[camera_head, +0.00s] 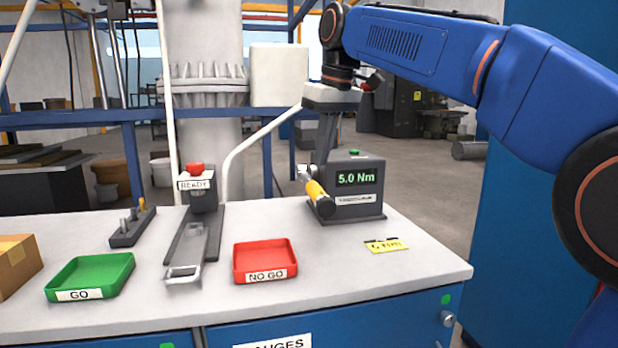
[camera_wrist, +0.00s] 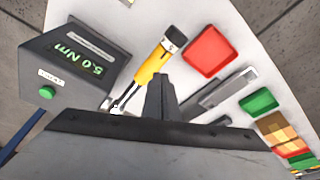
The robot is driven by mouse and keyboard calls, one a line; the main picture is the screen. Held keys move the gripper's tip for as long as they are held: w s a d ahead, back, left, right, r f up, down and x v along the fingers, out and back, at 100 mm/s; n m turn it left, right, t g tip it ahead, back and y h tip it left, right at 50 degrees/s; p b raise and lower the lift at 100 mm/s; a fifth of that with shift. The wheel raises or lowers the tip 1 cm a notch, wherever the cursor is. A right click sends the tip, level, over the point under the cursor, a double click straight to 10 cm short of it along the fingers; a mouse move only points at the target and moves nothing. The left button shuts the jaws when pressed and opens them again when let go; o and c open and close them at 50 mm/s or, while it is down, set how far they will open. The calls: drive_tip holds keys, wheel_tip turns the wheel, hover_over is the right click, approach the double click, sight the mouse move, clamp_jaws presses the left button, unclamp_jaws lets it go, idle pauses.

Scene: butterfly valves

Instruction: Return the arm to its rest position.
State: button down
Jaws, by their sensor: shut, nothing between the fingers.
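My blue arm reaches in from the right in the head view. My gripper (camera_head: 319,180) points down over the workbench, in front of the grey torque display box (camera_head: 360,179) reading 5.0 Nm. In the wrist view the two dark fingers of my gripper (camera_wrist: 159,80) are together with nothing between them. A yellow-handled tool (camera_head: 317,191) with a black end and a metal shaft is close to the fingertips in the head view. In the wrist view the tool (camera_wrist: 152,65) lies beside the fingers, outside them. I cannot tell whether the fingers touch it.
The bench (camera_head: 340,268) holds a red NO GO tray (camera_head: 265,280), a green GO tray (camera_head: 90,294), a grey READY fixture (camera_head: 203,200), a pin block (camera_head: 132,228) and a cardboard box (camera_head: 17,262). A yellow label (camera_head: 386,245) lies at the right. A white pipe rises behind the bench.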

drive_tip(key=shift+r, duration=0.5)
drive_tip(key=s+d+f+m+t, duration=0.1)
drive_tip(key=s+d+f+m, duration=0.1)
drive_tip(key=s+d+f, duration=0.65)
drive_tip(key=s+d+f+m+t, duration=0.1)
drive_tip(key=s+d+f+m, duration=0.3)
drive_tip(key=d, duration=0.7)
drive_tip(key=s+d+f+m+h, duration=0.1)
drive_tip(key=s+d+f, duration=0.4)
drive_tip(key=s+f, duration=0.3)
drive_tip(key=s+d+f+m+h, duration=0.1)
drive_tip(key=s+d+f+m, duration=0.1)
drive_tip(key=s+d+f, duration=0.3)
drive_tip(key=s+f, duration=0.4)
drive_tip(key=f, duration=0.7)
drive_tip(key=shift+s+t, duration=0.25)
drive_tip(key=shift+t, duration=0.15)
idle(0.4)
